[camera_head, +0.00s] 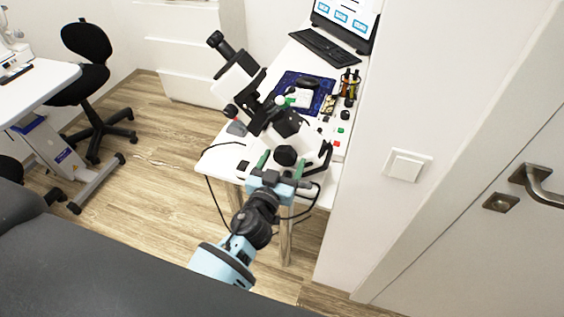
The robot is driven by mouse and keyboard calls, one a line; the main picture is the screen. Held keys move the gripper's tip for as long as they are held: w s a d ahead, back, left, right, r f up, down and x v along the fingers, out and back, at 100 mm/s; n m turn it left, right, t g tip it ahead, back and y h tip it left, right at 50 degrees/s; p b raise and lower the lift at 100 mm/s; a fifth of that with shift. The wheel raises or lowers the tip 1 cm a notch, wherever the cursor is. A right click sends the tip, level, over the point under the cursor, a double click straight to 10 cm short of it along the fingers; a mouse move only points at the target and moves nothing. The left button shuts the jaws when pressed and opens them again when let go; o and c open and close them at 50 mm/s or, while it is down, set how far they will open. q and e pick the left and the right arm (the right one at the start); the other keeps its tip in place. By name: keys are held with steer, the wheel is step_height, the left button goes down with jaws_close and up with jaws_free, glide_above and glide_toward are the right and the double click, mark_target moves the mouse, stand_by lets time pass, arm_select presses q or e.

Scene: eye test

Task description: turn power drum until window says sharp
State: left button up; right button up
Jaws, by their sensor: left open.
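A black and white lens-measuring instrument (238,80) stands tilted on the white table, its black eyepiece at the upper left. A round black knob (285,155) on its near side looks like the power drum. My left gripper (282,162) is open, with one green fingertip to each side of this knob. I cannot tell whether the fingers touch it. No window text is readable in this view. My right gripper is not in view.
The white table (221,160) also carries a dark blue mat (318,98), small coloured items, a keyboard (325,47) and a screen (345,20). A wall with a light switch (408,166) is close on the right. A black chair (88,42) stands at left.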

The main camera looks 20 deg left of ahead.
arm_select(q)
steer(key=c, duration=1)
steer(key=shift+m, duration=0.3)
